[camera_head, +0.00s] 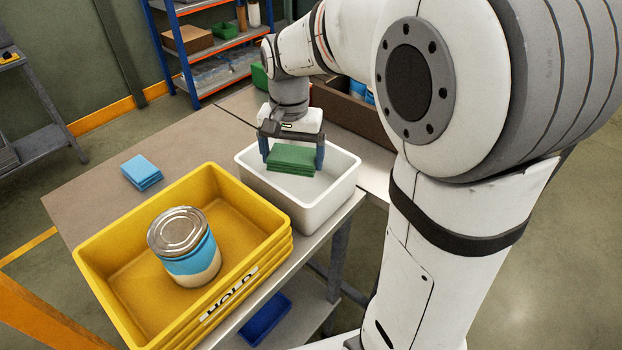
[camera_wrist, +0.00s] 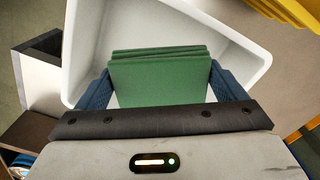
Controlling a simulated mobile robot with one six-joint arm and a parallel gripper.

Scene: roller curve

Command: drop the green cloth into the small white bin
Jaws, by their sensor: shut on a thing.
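The green cloth (camera_head: 291,158) is a folded stack, held between the blue fingers of my gripper (camera_head: 292,160). The small white bin (camera_head: 301,207) stands on the table, and the cloth is over its opening, apart from the rim. In the wrist view the green cloth (camera_wrist: 160,78) spans between both fingers of my gripper (camera_wrist: 162,85). The white bin (camera_wrist: 84,40) lies behind and below it there, with its inside showing pale and empty around the cloth. I cannot tell exactly how high the cloth is above the bin floor.
A yellow bin (camera_head: 107,290) marked HOLD, with a blue and cream can (camera_head: 186,247) in it, stands left of the white bin. A folded blue cloth (camera_head: 142,172) lies on the table (camera_head: 90,200) behind it. A brown box (camera_head: 352,114) is behind the white bin.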

